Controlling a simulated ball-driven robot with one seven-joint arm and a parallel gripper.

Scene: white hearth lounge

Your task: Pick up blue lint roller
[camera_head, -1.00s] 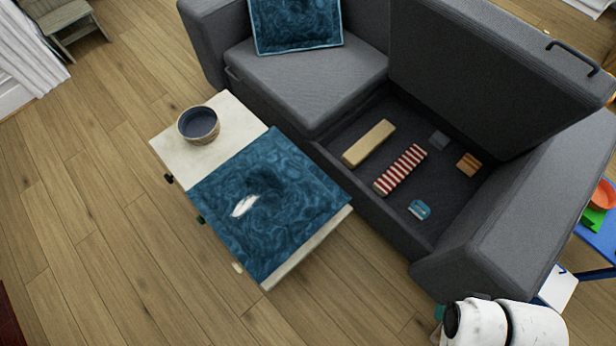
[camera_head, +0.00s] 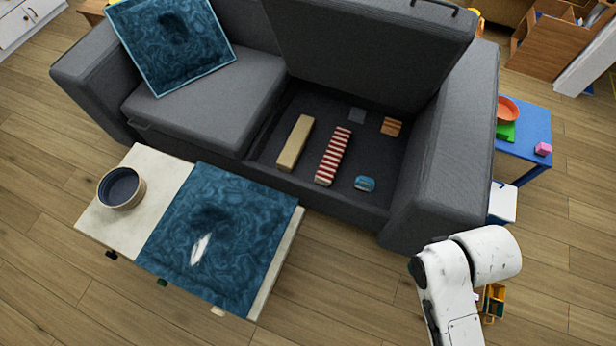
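A small blue item with a pale marking (camera_head: 365,184) lies on the dark floor of the open sofa storage, near its front right corner. It may be the blue lint roller, but it is too small to be sure. It lies apart from the red-and-white striped block to its left. My white arm (camera_head: 466,272) shows at the lower right, in front of the sofa's right armrest. My gripper is not visible in this view.
The grey sofa (camera_head: 445,140) has its right seat raised. The storage also holds a striped block (camera_head: 333,156), a tan block (camera_head: 295,143), an orange block (camera_head: 391,126) and a grey piece (camera_head: 357,115). A low table with a bowl (camera_head: 121,188) and blue cushion (camera_head: 215,235) stands in front.

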